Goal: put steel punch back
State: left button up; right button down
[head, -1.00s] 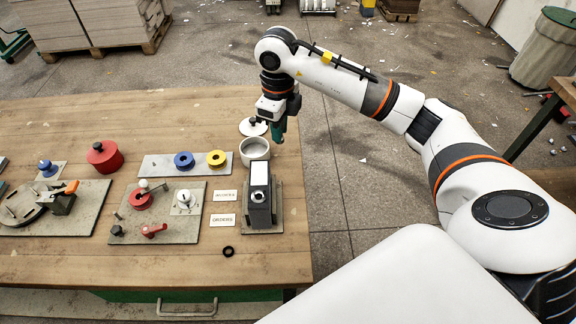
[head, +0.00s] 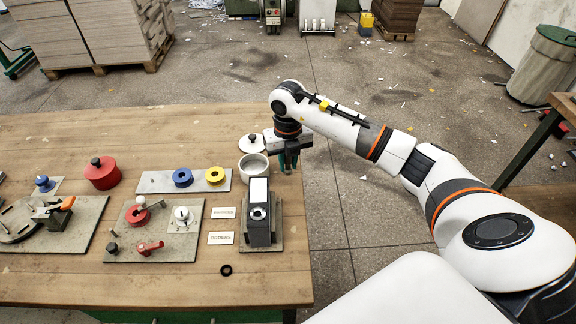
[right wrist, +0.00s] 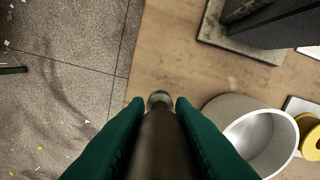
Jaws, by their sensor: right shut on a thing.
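My right gripper (head: 288,165) is at the right edge of the wooden table, to the right of a pale round cup (head: 243,168). Its green fingers are shut on the steel punch (right wrist: 160,135), a dark metal rod with a rounded, shinier tip in the right wrist view. In that view, the tip lies between the fingertips, over the table close to its edge. The punch is mostly hidden by the fingers in the head view. The cup also shows in the right wrist view (right wrist: 225,105), open and empty. My left gripper is not in view.
A dark upright block device (head: 258,228) on a grey plate stands in front of the cup. A plate with blue and yellow rings (head: 200,188) lies left of it. Two label cards (head: 221,238) and a black ring (head: 226,270) lie nearby. Bare floor is to the right.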

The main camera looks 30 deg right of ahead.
notch_tip(320, 180, down, 2)
jog(key=shift+f, duration=0.1)
jog(key=shift+f, duration=0.1)
jog(key=shift+f, duration=0.15)
jog(key=c, duration=1.2)
grip_release()
jog(key=shift+c, duration=0.2)
